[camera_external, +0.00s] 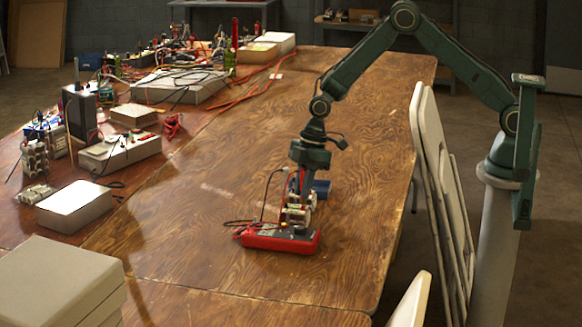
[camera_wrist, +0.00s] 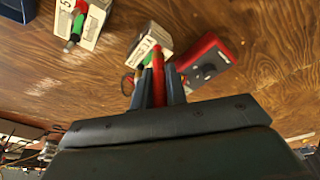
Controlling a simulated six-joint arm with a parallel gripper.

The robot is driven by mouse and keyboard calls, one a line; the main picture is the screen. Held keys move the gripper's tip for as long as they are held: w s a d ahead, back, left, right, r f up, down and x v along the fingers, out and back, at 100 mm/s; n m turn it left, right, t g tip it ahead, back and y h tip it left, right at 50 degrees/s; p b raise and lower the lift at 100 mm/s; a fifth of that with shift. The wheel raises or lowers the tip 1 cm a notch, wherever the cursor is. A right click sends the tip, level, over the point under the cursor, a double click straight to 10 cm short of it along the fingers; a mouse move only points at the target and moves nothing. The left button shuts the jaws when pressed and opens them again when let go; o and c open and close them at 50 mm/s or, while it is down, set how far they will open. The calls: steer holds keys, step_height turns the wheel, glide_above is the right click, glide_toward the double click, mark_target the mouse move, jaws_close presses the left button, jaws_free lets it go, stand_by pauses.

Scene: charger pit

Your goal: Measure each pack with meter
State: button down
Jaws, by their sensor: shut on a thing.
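The red meter (camera_external: 281,239) lies on the table in front of my gripper, with dark leads at its left. In the wrist view the meter (camera_wrist: 211,58) is at upper right, with a dark dial. One pale pack (camera_wrist: 148,42) with red and green parts on it is beside the meter, just beyond my fingers. A second pack (camera_wrist: 95,24) with red and green parts is further left. In the external view the packs (camera_external: 297,214) overlap under my gripper. My gripper (camera_wrist: 156,88) points down and is shut on a red probe (camera_wrist: 158,75). Whether its tip touches the pack is unclear.
A blue object (camera_external: 321,188) stands behind the packs. The left side of the table is crowded with power strips, cables and boxes (camera_external: 75,207). White folding chairs (camera_external: 440,180) stand along the right edge. The wood around the meter is mostly clear.

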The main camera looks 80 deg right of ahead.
mark_target(301, 170)
steer(key=shift+f, duration=0.1)
steer(key=c, duration=1)
jaws_free()
steer(key=shift+r, duration=3.75)
steer(key=shift+r, duration=0.1)
